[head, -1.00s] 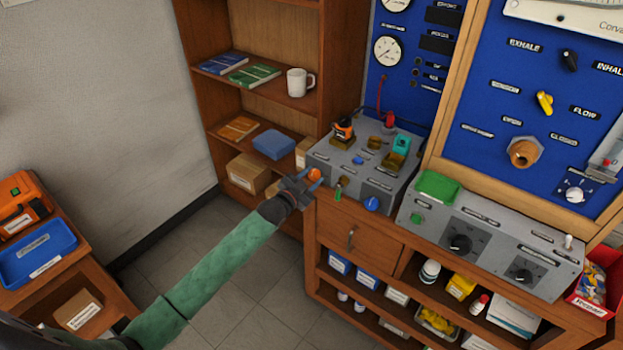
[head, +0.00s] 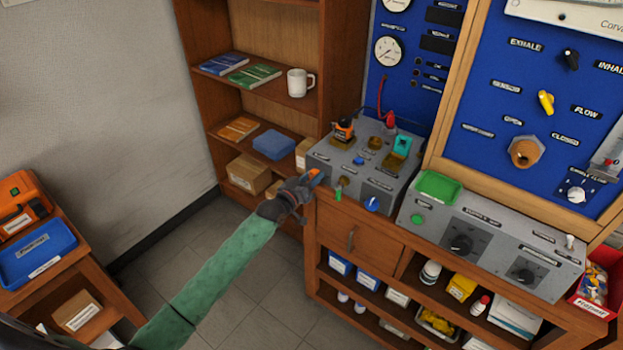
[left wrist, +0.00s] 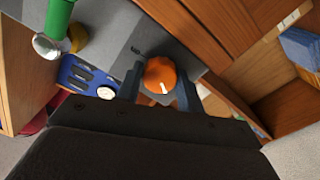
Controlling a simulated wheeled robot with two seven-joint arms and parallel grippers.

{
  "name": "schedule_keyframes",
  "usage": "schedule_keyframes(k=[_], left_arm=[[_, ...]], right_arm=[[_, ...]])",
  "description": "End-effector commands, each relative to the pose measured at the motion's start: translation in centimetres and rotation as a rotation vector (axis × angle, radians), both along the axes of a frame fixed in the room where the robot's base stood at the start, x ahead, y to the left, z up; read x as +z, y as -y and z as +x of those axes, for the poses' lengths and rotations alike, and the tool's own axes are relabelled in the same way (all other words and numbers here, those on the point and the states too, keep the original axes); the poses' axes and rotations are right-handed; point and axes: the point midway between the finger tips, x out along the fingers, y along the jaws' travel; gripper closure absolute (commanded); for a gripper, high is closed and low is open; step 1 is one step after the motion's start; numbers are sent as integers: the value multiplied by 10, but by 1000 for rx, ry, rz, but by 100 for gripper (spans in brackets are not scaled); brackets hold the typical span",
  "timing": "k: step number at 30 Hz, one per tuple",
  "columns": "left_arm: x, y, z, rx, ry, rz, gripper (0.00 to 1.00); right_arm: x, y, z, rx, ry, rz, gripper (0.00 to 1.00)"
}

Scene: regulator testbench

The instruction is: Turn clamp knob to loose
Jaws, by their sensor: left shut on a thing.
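The orange clamp knob (head: 315,173) is at the left front corner of the grey bench unit (head: 330,157), partly hidden by my left gripper (head: 311,180). In the left wrist view the orange knob (left wrist: 160,72) sits between the two fingers of my left gripper (left wrist: 159,82), which is shut on it. A white mark on the knob faces the gripper's palm. I cannot read a loose or tight label. My right gripper is in neither view.
A green cylinder (left wrist: 59,17) and a blue slotted part (left wrist: 86,75) are close beside the gripper in the left wrist view. A blue knob (head: 372,204) is on the unit's front. A wooden shelf (head: 215,105) stands behind. Open floor lies below my left arm.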

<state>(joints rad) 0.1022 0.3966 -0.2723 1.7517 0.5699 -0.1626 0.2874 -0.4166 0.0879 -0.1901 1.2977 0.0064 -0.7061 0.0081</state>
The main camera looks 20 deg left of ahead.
Motion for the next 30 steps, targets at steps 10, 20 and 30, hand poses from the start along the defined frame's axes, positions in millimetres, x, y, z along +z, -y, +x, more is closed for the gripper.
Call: schedule_keyframes(k=[10, 20, 30], left_arm=[[-2, 0, -1, 0, -107, -288, 85], [-3, 0, -1, 0, -172, -462, 85], [-3, 0, -1, 0, -193, -521, 85]], right_arm=[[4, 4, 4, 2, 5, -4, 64], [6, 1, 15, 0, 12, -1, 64], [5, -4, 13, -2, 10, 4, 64]])
